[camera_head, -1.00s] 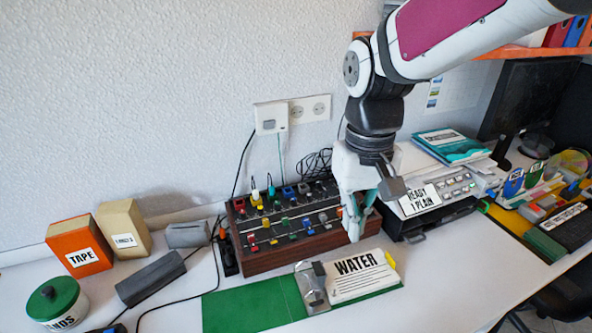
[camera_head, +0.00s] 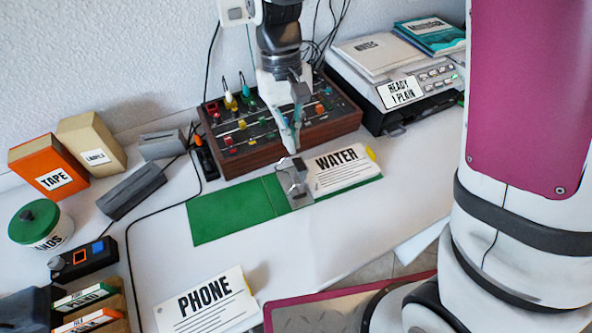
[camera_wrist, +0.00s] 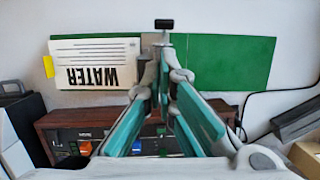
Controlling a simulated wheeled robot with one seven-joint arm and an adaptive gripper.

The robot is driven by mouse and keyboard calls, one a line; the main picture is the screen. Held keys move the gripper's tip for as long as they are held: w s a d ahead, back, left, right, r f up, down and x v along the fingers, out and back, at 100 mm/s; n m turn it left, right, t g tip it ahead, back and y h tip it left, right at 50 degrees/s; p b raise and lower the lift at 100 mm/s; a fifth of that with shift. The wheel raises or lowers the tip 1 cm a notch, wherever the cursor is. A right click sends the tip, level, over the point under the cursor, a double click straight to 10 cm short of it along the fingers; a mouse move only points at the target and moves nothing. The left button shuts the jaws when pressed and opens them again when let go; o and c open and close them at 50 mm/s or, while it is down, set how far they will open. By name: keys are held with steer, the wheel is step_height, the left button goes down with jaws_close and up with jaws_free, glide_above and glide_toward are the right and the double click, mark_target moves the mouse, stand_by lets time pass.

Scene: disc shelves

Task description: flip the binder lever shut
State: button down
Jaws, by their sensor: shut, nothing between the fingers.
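The open green binder (camera_head: 232,211) lies flat on the white desk, with paper marked WATER (camera_head: 340,168) on its right half. Its metal mechanism (camera_head: 294,184) sits along the middle. In the wrist view the binder (camera_wrist: 228,62) is at the top, and the lever's black tip (camera_wrist: 164,24) sticks out past its far edge. My gripper (camera_head: 293,150) is shut and empty, pointing down just behind the mechanism; in the wrist view its fingertips (camera_wrist: 164,72) are in line with the lever. I cannot tell whether they touch the binder. The lever's exact angle is unclear.
A wooden mixer box (camera_head: 262,158) stands close behind the binder, near my fingers. A printer (camera_head: 385,108) is at right, orange TAPE box (camera_head: 50,168) and grey boxes at left. PHONE paper (camera_head: 207,303) lies in front.

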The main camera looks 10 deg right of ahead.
steer(key=b+x, duration=0.1)
steer(key=x, duration=0.9)
steer(key=shift+d, duration=0.1)
